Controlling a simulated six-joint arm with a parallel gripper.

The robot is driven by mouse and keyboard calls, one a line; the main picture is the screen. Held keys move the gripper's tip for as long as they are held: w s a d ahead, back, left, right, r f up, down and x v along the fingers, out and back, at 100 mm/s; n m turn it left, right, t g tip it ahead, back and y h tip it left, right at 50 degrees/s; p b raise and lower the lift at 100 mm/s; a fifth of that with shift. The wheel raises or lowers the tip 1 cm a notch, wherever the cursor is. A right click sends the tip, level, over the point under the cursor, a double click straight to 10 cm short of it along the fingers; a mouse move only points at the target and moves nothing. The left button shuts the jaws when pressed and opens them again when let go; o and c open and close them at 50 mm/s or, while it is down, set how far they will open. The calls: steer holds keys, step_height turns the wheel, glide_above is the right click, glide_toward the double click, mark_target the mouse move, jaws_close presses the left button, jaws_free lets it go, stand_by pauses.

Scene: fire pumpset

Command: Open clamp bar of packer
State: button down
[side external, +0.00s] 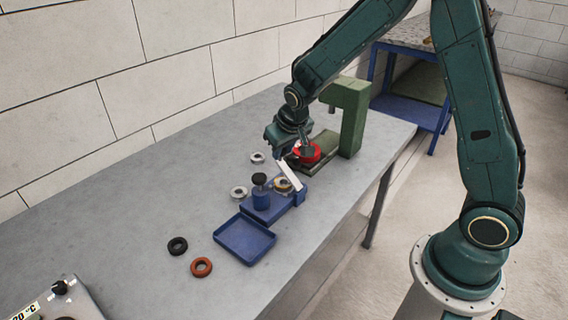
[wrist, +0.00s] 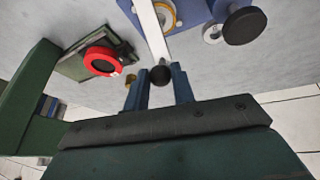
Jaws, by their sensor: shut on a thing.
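The packer is a blue fixture (side external: 268,212) on the grey bench, with a black-topped post and a front tray. Its white clamp bar (side external: 289,175) slants upward from the fixture toward my gripper (side external: 285,143). In the wrist view the white clamp bar (wrist: 152,32) ends in a black ball knob (wrist: 160,75). My gripper (wrist: 158,92) has its blue fingers on both sides of that knob, shut on it. A yellowish ring with a pale centre (side external: 283,185) sits on the packer beside the bar. It also shows in the wrist view (wrist: 168,14).
A green press (side external: 352,115) stands close behind my gripper, with a red ring (side external: 308,154) on its base. Loose metal rings (side external: 239,193) lie left of the packer. A black ring (side external: 177,246) and an orange ring (side external: 201,267) lie in front. The bench's left part is clear.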

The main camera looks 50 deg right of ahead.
steer(key=shift+s+d, duration=0.1)
steer(key=shift+s, duration=0.9)
steer(key=c, duration=2.1)
jaws_free()
steer(key=s, duration=0.7)
steer(key=shift+c, duration=0.2)
steer(key=o, duration=1)
steer(key=shift+w, duration=0.2)
steer(key=shift+c, duration=0.2)
steer(key=shift+r, duration=0.2)
steer(key=v, duration=1.3)
steer(key=shift+r, duration=0.3)
steer(key=shift+s, duration=0.1)
